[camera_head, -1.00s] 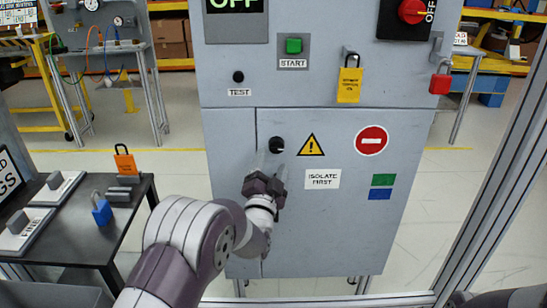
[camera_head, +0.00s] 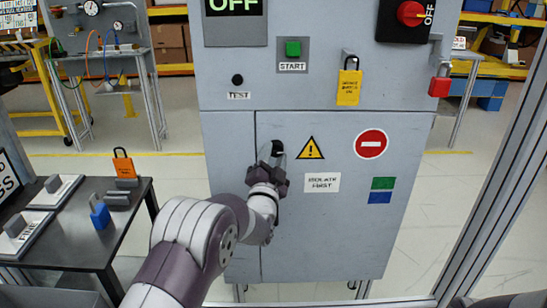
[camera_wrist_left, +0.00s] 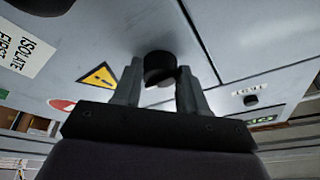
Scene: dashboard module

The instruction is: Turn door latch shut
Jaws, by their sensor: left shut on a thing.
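The door latch is a black round knob (camera_head: 277,146) at the upper left of the grey cabinet door (camera_head: 335,235). It also shows in the left wrist view (camera_wrist_left: 158,66), between my two fingers. My left gripper (camera_head: 273,158) comes up from below and is shut on the latch, with a finger on each side of it. The fingers and wrist partly hide the knob, so its exact turn angle is hard to read. My right gripper is not in view.
Above the door are a green start button (camera_head: 293,48), a test knob (camera_head: 238,79), a yellow padlock tag (camera_head: 348,87), a red padlock (camera_head: 439,86) and a red rotary switch (camera_head: 411,13). A dark table (camera_head: 125,225) with padlocks stands at left.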

